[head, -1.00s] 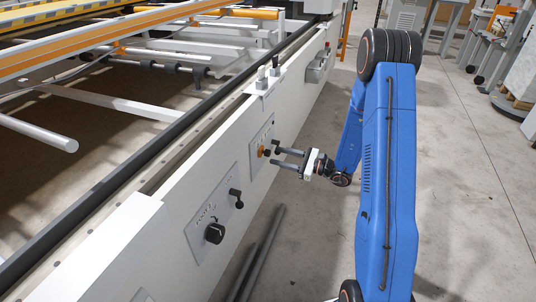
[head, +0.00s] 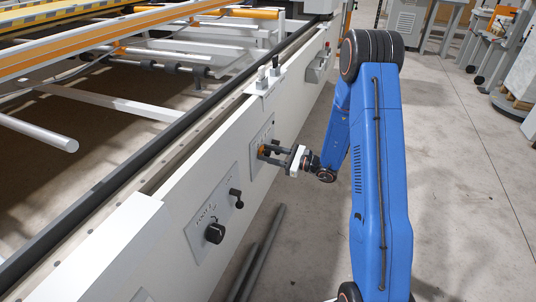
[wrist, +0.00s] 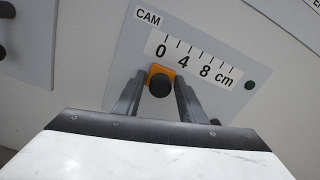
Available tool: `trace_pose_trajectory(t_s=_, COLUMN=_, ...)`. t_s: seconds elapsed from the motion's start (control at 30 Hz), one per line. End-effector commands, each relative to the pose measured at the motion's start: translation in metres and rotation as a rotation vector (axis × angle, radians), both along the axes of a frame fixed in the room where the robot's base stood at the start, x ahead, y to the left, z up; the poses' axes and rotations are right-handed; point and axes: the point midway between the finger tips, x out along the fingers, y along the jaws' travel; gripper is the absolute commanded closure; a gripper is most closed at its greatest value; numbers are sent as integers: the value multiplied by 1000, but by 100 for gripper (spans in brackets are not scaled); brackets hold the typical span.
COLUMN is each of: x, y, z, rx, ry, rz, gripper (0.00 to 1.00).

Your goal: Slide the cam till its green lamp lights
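The cam (wrist: 160,85) is an orange slider with a round black knob, on a grey panel (wrist: 122,42) marked CAM. It sits just below the 0 of a white scale (wrist: 194,58) reading 0, 4, 8 cm. The lamp (wrist: 250,85) right of the scale is dark green and looks unlit. My gripper (wrist: 159,82) is open, with one finger on each side of the knob and small gaps visible. In the head view, my gripper (head: 262,153) reaches the panel on the machine's side and partly hides the cam.
The white gantry side (head: 135,235) runs along the left. A nearer panel (head: 215,215) carries a black knob (head: 214,233) and a small lever (head: 236,198). Dark bars (head: 262,255) lie on the floor below.

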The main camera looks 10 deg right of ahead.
Motion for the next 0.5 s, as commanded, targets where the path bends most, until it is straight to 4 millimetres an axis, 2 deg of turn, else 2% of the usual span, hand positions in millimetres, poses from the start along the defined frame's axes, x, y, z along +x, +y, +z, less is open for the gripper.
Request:
trace_pose_trajectory(t_s=0.2, x=10, y=-8, z=0, rx=-2, ry=-3, rz=-1, gripper=100)
trace_pose_trajectory(t_s=0.4, x=10, y=-8, z=0, rx=-1, ry=-2, rz=-1, gripper=100)
trace_pose_trajectory(t_s=0.43, x=10, y=-8, z=0, rx=-1, ry=-2, rz=-1, gripper=58)
trace_pose_trajectory(t_s=0.5, x=10, y=-8, z=0, rx=-1, ry=-2, rz=-1, gripper=57)
